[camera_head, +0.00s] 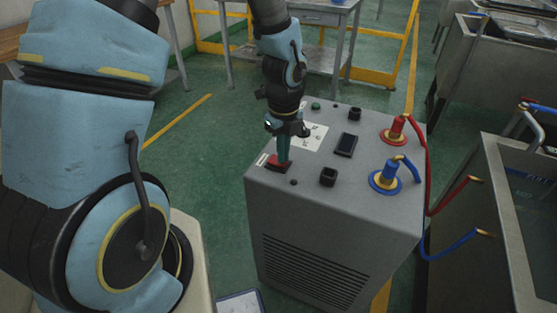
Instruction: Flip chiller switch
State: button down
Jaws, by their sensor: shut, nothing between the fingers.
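The chiller (320,232) is a grey box with a vented front, standing on the floor at the middle right. Its red switch (277,165) is at the left front of the top, next to a small white label. My gripper (284,160) points down with its green fingers shut and empty, the tips at or just above the switch. I cannot tell whether they touch it. The fingers hide part of the switch, and its position is not clear.
The chiller top also holds a red connector (396,130), a blue connector (389,174), a dark display (346,145) and black knobs. Red and blue hoses run to metal tanks (510,220) on the right. A grey table (310,14) and yellow rails stand behind.

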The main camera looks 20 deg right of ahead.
jog(key=shift+f, duration=0.15)
notch_tip(320, 180, up, 7)
jog(key=p, duration=0.7)
dwell(0.6)
jog(key=a+r+n, duration=0.7)
jog(key=a+n, duration=0.5)
jog(key=n, duration=0.3)
jog(key=w+a+r+n+t, duration=0.1)
jog(key=a+r+n, duration=0.6)
jog(key=a+n, duration=0.6)
jog(key=n, duration=0.3)
jog(key=shift+a+n+t, duration=0.2)
jog(key=shift+n+t, duration=0.1)
